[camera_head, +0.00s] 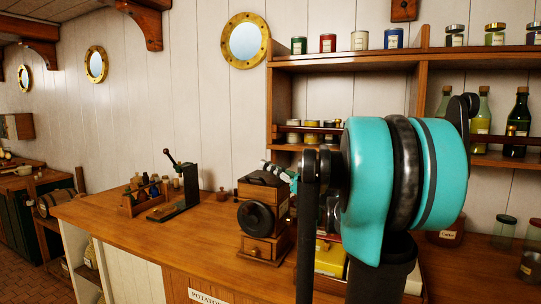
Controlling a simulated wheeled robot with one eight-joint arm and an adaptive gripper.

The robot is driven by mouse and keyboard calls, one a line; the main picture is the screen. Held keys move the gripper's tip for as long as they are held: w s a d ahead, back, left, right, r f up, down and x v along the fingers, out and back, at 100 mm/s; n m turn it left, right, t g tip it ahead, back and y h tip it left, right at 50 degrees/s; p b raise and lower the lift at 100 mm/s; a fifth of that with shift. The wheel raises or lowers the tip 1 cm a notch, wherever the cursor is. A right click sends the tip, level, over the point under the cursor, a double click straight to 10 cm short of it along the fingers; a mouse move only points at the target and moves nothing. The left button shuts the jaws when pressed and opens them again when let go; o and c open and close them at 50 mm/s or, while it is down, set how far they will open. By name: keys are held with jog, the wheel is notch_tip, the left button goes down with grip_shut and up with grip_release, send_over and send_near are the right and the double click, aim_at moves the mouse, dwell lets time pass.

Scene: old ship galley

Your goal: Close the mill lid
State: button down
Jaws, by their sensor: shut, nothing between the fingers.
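The mill (263,247) is a wooden box grinder with a round black wheel on its front and a small drawer below. It stands upright on the wooden counter, left of my large teal arm joint. My gripper (268,167) is shut and empty, right at the top of the mill. A dark piece, which looks like the lid (259,178), shows just under the fingers. I cannot tell whether the fingers touch it or how far it is open. My arm hides the area right of the mill.
A black lever press (188,192) and a wooden rack of small bottles (146,192) stand on the counter (205,232) to the left. Shelves with jars (392,39) and bottles rise behind my arm. The counter's left front is clear.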

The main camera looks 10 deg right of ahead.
jog(key=shift+s+a+f+n+g+y, duration=0.1)
jog(key=shift+s+f+n+g+y, duration=0.1)
jog(key=shift+f+n, duration=0.35)
jog(key=shift+s+a+f+n+g+y, duration=0.1)
jog(key=shift+f+n+g, duration=0.1)
jog(key=shift+f+n, duration=0.35)
jog(key=shift+s+a+f+n+g+y, duration=0.1)
jog(key=shift+s+f+n+g, duration=0.1)
jog(key=shift+f+n, duration=0.35)
jog(key=shift+f, duration=0.1)
jog(key=shift+f, duration=0.1)
